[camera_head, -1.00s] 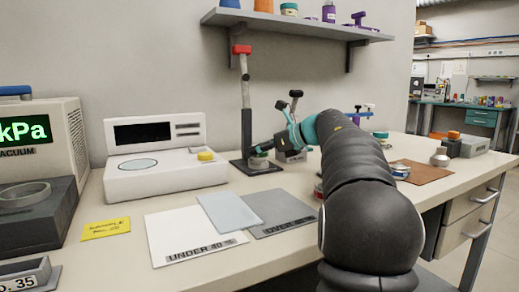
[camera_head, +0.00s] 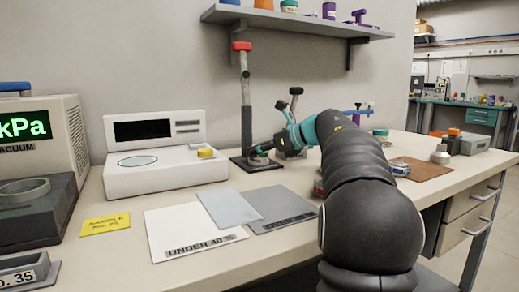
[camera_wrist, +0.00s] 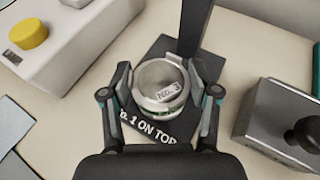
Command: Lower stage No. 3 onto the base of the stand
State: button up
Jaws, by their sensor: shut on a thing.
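Stage No. 3 (camera_wrist: 160,80) is a round metal ring labelled "No. 3" with a mesh-like grey inside. My gripper (camera_wrist: 160,100) has a finger on each side of it and is shut on it in the wrist view. The stage is over the dark base of the stand (camera_wrist: 188,127), beside the upright post (camera_wrist: 194,25). A green band shows under its front rim. I cannot tell whether the stage touches what is beneath it. In the head view the stand's post (camera_head: 246,115) has a red top, and my gripper (camera_head: 262,150) is low at its base.
A white balance (camera_head: 160,165) with a yellow button stands left of the stand. A grey box with a black knob (camera_wrist: 280,125) is close on the right. White and grey sheets (camera_head: 190,233) lie in front. A shelf (camera_head: 300,24) hangs above.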

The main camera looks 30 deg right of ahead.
jog(key=shift+f, duration=0.1)
jog(key=o, duration=1.3)
jog(key=shift+o, duration=0.2)
